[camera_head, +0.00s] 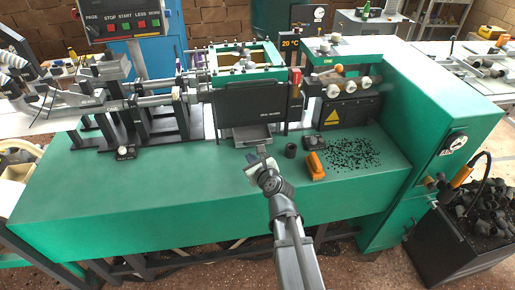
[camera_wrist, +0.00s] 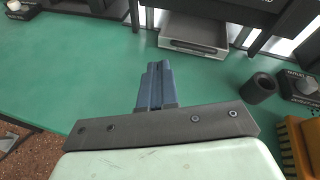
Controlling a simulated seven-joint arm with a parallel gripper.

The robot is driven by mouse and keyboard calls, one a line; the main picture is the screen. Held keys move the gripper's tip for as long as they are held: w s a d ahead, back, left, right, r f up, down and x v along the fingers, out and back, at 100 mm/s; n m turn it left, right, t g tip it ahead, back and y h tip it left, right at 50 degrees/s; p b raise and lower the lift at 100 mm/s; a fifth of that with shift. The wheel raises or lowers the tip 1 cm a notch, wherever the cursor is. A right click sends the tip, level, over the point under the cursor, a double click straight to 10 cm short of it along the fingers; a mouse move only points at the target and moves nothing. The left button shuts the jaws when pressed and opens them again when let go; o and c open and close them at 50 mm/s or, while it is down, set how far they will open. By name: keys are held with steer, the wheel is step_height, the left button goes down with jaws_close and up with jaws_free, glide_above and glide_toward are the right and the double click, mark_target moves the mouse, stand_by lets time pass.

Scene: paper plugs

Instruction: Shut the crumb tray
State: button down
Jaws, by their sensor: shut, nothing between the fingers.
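The crumb tray (camera_head: 248,138) is a shallow grey metal drawer under the black housing of the green machine, and it juts out at the front. In the wrist view the tray (camera_wrist: 195,36) is at the top, right of centre, with its front edge towards me. My gripper (camera_head: 262,151) is shut and empty, just in front of the tray and over the green bench top. In the wrist view its blue-grey fingertips (camera_wrist: 156,67) are together, a little left of and nearer than the tray. I cannot tell whether they touch it.
A dark ring (camera_head: 291,150) and an orange brush-like block (camera_head: 314,164) lie right of the tray. Black crumbs (camera_head: 352,154) are scattered farther right. A small dark box with a knob (camera_head: 125,152) is on the left. The bench front is clear.

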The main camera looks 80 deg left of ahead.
steer(key=w+d+m+t, duration=0.1)
steer(key=w+d+m+y, duration=0.1)
steer(key=d+m, duration=0.1)
steer(key=w+d+f+m+t, duration=0.1)
steer(key=shift+w+d+t+y, duration=0.15)
steer(key=shift+d+t+y, duration=0.1)
steer(key=shift+t+y, duration=0.05)
steer(key=shift+w+m, duration=0.3)
steer(key=shift+m, duration=0.2)
steer(key=x, duration=1.3)
steer(key=shift+w+a, duration=0.1)
steer(key=shift+a, duration=0.3)
